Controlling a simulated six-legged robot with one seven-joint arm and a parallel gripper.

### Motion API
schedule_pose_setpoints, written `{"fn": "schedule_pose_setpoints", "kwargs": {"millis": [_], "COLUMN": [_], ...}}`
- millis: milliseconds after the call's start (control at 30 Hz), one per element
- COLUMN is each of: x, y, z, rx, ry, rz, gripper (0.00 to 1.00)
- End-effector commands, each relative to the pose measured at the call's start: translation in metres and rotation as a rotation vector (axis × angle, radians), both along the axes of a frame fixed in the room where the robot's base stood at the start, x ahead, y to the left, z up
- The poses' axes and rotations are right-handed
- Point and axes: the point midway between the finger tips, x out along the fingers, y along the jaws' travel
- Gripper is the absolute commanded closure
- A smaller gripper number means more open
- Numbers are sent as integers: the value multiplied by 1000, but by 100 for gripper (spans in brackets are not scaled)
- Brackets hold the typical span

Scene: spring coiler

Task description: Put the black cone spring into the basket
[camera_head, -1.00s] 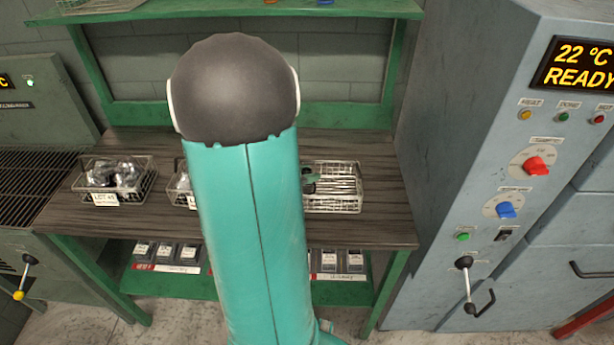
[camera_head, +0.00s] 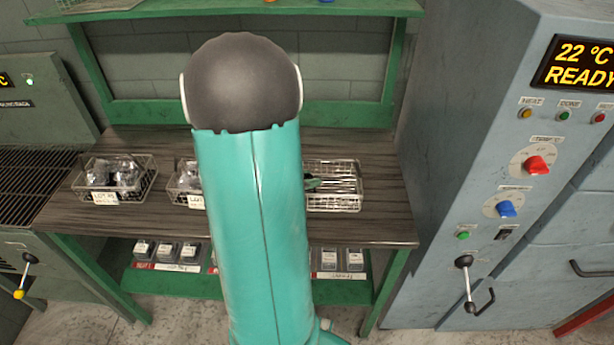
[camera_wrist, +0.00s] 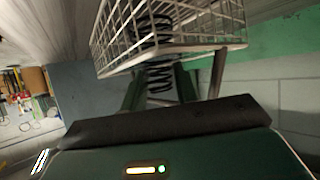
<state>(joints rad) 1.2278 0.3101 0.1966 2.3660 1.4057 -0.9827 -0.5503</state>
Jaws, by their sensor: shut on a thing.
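The black cone spring (camera_wrist: 159,78) is between the two fingers of my gripper (camera_wrist: 159,86) in the wrist view. My gripper is shut on it. The wire basket (camera_wrist: 103,40) fills the top of that view, and the far part of the spring shows through its mesh. I cannot tell how deep the spring reaches in the basket. In the head view a green tip of my gripper (camera_head: 313,183) shows at the left part of the right-hand wire basket (camera_head: 334,208). My arm hides the rest of the gripper, and the spring is not clear there.
A left wire basket (camera_head: 148,184) holds wrapped items, and a middle basket (camera_head: 187,199) is partly behind my arm. All stand on the dark wooden bench (camera_head: 375,225). A grey machine (camera_head: 440,180) stands to the right. Bare bench lies right of the right-hand basket.

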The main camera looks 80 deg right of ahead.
Motion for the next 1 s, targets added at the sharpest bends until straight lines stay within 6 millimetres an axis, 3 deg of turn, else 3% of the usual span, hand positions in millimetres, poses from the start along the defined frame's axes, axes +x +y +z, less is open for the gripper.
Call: {"fn": "schedule_pose_setpoints", "kwargs": {"millis": [67,100,200,500,667,1000], "x": [0,0,0,0,0,29], "y": [0,0,0,0,0,39], "z": [0,0,0,2,12,39], "rx": [0,0,0,-2,-4,-4], "ry": [0,0,0,-1,-2,-2], "rz": [1,0,1,0,-1,6], "gripper": [94,62,48,48,48,48]}}
